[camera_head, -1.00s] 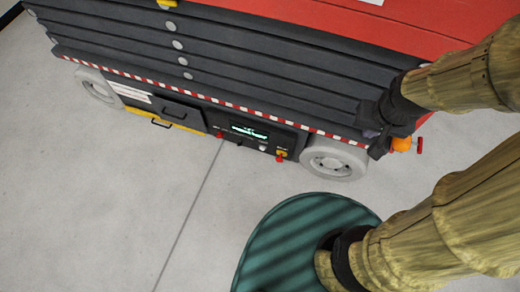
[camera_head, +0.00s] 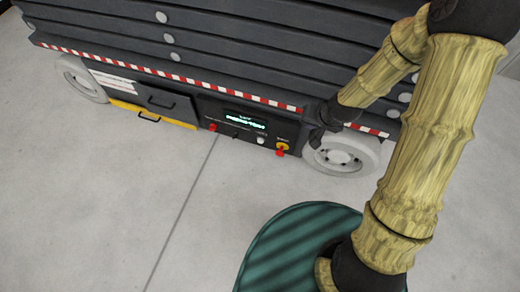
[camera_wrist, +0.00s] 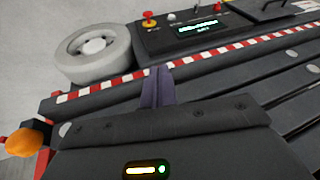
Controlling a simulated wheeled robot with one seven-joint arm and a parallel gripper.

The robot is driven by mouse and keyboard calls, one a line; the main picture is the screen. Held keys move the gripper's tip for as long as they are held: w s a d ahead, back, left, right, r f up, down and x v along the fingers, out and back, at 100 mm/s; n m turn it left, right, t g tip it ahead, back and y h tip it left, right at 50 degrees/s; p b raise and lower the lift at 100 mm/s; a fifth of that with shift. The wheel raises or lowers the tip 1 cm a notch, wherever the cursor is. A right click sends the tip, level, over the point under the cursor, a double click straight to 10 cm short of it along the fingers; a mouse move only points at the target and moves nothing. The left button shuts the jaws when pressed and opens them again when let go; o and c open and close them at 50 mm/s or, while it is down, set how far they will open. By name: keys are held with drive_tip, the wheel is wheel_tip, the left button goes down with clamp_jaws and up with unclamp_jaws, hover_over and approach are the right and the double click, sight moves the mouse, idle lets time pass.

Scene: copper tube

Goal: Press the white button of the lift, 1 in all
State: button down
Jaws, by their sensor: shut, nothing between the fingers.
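The lift's white button (camera_head: 261,140) is a small pale knob on the dark control panel (camera_head: 228,133), between the lit display and a red knob on a yellow base. In the wrist view the white button (camera_wrist: 171,17) is at the top, with the panel upside down. My gripper (camera_head: 318,136) is to the right of the panel, near the front wheel. In the wrist view its dark fingers (camera_wrist: 157,84) are together and empty, pointing toward the panel and apart from the button. Part of the gripper's far side is hidden by my arm.
The red-yellow knob (camera_head: 281,149) sits close right of the white button, and another red knob (camera_head: 213,127) is left. A grey wheel (camera_head: 343,156) and the striped edge (camera_head: 200,84) are near my gripper. An orange lamp (camera_wrist: 25,140) shows left. Floor in front is clear.

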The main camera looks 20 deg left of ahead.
sight(260, 142)
drive_tip(key=w+a+f+m+t+y+b, duration=0.1)
drive_tip(key=a+f+m+b, duration=0.4)
drive_tip(key=f+b, duration=0.6)
drive_tip(key=w+a+f+m+t+y+b, duration=0.1)
drive_tip(key=a+f+m+t+b, duration=0.2)
drive_tip(key=f, duration=1.8)
drive_tip(key=w+a+f+m+t+y+b, duration=0.2)
drive_tip(key=a+f+m+b, duration=0.5)
drive_tip(key=a+f+b, duration=0.5)
wheel_tip(260, 142, down, 5)
drive_tip(key=t+b, duration=0.1)
drive_tip(key=b, duration=0.6)
drive_tip(key=shift+a, duration=0.25)
drive_tip(key=shift+f, duration=0.1)
drive_tip(key=w+b, duration=0.3)
drive_tip(key=w, duration=0.5)
drive_tip(key=shift+w+d+b, duration=0.3)
drive_tip(key=shift+d+b, duration=0.05)
